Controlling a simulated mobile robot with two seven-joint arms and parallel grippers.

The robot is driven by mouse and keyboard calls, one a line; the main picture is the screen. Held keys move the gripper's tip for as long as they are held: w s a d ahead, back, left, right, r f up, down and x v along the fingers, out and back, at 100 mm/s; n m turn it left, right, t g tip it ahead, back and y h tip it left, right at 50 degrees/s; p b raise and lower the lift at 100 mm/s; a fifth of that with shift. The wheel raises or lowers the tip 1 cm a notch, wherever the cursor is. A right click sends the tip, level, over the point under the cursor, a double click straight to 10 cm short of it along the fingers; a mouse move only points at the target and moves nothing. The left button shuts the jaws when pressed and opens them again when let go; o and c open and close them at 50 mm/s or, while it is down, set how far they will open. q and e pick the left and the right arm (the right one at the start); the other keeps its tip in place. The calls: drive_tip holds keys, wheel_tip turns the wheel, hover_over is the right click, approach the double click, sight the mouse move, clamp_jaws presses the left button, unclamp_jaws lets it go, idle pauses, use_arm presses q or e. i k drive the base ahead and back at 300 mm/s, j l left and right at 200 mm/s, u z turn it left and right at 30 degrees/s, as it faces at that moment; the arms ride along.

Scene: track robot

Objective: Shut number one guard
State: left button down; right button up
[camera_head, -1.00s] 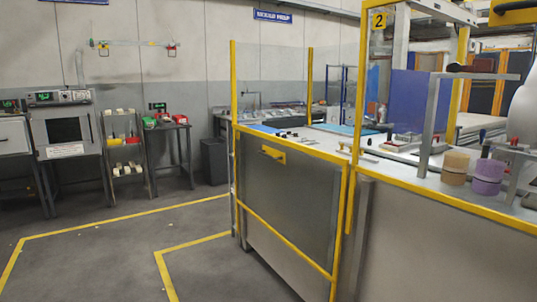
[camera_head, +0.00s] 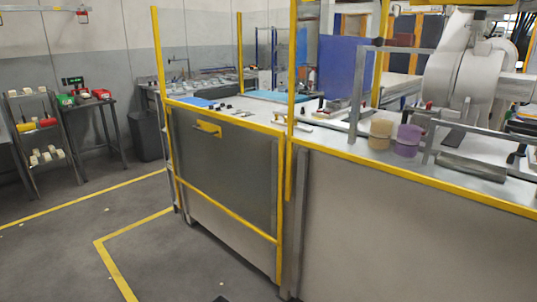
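A yellow-framed grey panel (camera_head: 225,165) with a yellow handle plate (camera_head: 208,129) stands at the front of the work cell. It sits between a tall yellow post (camera_head: 161,60) on the left and another tall yellow post (camera_head: 293,65) on the right. No number is readable on this panel now, so I cannot tell whether it is guard number one, or whether it is fully shut. Neither of my grippers can be made out; a small dark shape at the bottom edge is too cut off to identify.
A white robot arm (camera_head: 462,65) stands over the cell's bench, near a tan cylinder (camera_head: 381,133) and a purple cylinder (camera_head: 407,141). A shelf rack (camera_head: 38,140) and a dark bin (camera_head: 146,136) are at left. Grey floor (camera_head: 60,255) with yellow lines is clear at front left.

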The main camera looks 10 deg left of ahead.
sight(210, 129)
drive_tip(key=i+j+u, duration=0.15)
drive_tip(key=j, duration=0.2)
drive_tip(key=j+u, duration=0.15)
drive_tip(key=j, duration=0.2)
drive_tip(key=i+j+u, duration=0.65)
drive_tip(key=j+u, duration=0.15)
drive_tip(key=i+j+u, duration=0.45)
drive_tip(key=i, duration=0.5)
drive_tip(key=i+j+u, duration=0.15)
drive_tip(key=i, duration=0.45)
drive_tip(key=i+z, duration=0.4)
drive_tip(key=i+j+z, duration=0.15)
drive_tip(key=i+z, duration=0.4)
drive_tip(key=z, duration=0.15)
drive_tip(key=i+j+z, duration=0.1)
drive_tip(key=z, duration=0.3)
drive_tip(key=i+j+z, duration=0.2)
drive_tip(key=z, duration=0.15)
drive_tip(key=i+z, duration=0.15)
drive_tip(key=z, duration=0.25)
drive_tip(key=i+j+z, duration=0.15)
drive_tip(key=z, duration=0.3)
drive_tip(key=i+j+z, duration=0.15)
drive_tip(key=z, duration=0.25)
drive_tip(key=i+j+z, duration=0.1)
drive_tip(key=z, duration=0.3)
drive_tip(key=i+j+z, duration=0.1)
drive_tip(key=j+z, duration=0.2)
drive_tip(key=z, duration=0.15)
